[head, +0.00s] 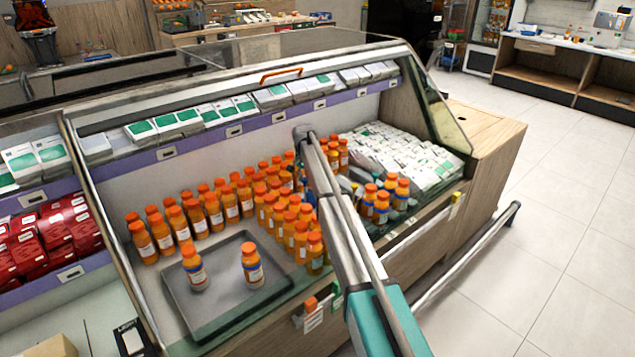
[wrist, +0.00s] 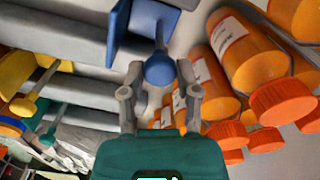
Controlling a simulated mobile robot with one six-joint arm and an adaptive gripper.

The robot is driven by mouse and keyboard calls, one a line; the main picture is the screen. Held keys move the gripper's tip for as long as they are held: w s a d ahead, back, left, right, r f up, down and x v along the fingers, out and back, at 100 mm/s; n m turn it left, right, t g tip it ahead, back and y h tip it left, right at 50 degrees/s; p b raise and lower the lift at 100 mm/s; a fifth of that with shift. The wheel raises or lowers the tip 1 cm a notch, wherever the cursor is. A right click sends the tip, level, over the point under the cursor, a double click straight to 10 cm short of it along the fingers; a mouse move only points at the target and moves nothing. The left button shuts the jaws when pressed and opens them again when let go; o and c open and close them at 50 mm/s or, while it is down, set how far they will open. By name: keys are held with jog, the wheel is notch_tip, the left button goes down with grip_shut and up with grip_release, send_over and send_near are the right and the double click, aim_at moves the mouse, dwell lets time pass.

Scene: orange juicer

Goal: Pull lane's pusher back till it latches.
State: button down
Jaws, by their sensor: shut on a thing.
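In the wrist view, a blue pusher has an upright plate (wrist: 128,40), a short rod and a round blue knob (wrist: 160,70). My gripper (wrist: 160,88) has its two grey fingers on either side of the knob and is shut on it. The knob sits between the fingertips. The plate stands just beyond, with a grey lane channel beside it. Whether the pusher is latched cannot be told. In the head view, my arm reaches into the display case and hides the gripper and most of the pusher.
In the wrist view, orange-capped bottles (wrist: 215,65) crowd close on the right. A yellow pusher (wrist: 22,105) and a green knob (wrist: 25,138) are on the left. In the head view, the case holds a grey tray (head: 215,318) with two bottles, and white boxes (head: 400,150) lie right of my arm.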

jog(key=shift+w+a, duration=0.3)
jog(key=shift+w, duration=0.05)
jog(key=shift+c, duration=1.7)
grip_release()
jog(key=shift+w, duration=0.1)
jog(key=shift+d, duration=0.1)
jog(key=shift+s+r, duration=0.1)
jog(key=shift+s, duration=0.1)
